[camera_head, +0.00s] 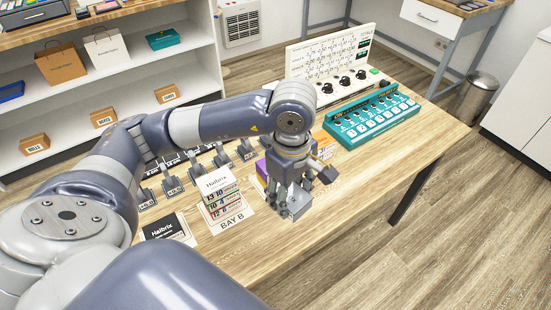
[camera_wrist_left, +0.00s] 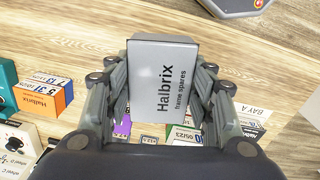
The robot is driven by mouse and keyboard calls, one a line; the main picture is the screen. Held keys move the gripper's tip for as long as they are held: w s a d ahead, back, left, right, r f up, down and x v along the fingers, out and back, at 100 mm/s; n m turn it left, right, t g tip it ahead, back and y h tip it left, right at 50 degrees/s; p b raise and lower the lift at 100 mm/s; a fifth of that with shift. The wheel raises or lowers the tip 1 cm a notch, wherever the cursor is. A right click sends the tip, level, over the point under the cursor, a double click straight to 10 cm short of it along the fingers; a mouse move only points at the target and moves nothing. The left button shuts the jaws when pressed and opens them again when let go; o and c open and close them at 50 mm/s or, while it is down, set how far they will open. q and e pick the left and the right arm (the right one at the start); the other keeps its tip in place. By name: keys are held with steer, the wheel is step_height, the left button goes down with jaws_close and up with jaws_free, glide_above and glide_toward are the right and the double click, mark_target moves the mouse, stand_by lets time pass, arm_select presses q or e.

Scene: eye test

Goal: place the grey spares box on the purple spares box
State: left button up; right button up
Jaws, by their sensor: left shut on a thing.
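My left gripper (camera_head: 290,198) is above the wooden table near its front edge. Its fingers are shut on the grey spares box (camera_head: 299,205), which is partly covered by them in the head view. In the left wrist view the grey box (camera_wrist_left: 162,80) shows the words "Halbrix frame spares", with fingers of the gripper (camera_wrist_left: 160,105) on both sides. The purple spares box (camera_head: 261,168) is on the table just left of the gripper, mostly hidden behind it. Only a sliver of purple (camera_wrist_left: 122,127) shows under the grey box in the left wrist view. My right gripper is not seen.
A stack of boxes (camera_head: 219,192) stands on a bay B card left of the gripper. An orange box (camera_wrist_left: 52,97) and a teal switch panel (camera_head: 371,117) are near the gripper. A black Halbrix box (camera_head: 164,227) lies at the front left. The table's right front is bare.

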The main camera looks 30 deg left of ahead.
arm_select(q)
steer(key=n, duration=0.5)
steer(key=a+n+p, duration=0.1)
steer(key=n, duration=0.1)
steer(key=shift+w, duration=0.15)
steer(key=n, duration=0.4)
steer(key=shift+a+f, duration=0.15)
steer(key=shift+a, duration=0.2)
steer(key=n, duration=0.4)
steer(key=shift+a+f+p, duration=0.15)
steer(key=shift+a+p, duration=0.25)
steer(key=shift+w+a+n, duration=0.1)
steer(key=shift+w+n, duration=0.05)
steer(key=shift+n, duration=0.25)
steer(key=w+a+p, duration=0.1)
steer(key=w+a, duration=0.2)
steer(key=w, duration=0.1)
steer(key=w+a+f+p, duration=0.1)
steer(key=w+a, duration=0.2)
steer(key=w, duration=0.1)
steer(key=w+a+p, duration=0.1)
steer(key=w+a, duration=0.2)
steer(key=w, duration=0.1)
steer(key=shift+w+a+f+p, duration=0.1)
steer(key=shift+a+f+p, duration=0.15)
steer(key=shift+a+p, duration=0.15)
steer(key=shift+w, duration=0.1)
step_height(320, 180, down, 4)
steer(key=shift+r+p, duration=0.25)
steer(key=shift+p, duration=0.5)
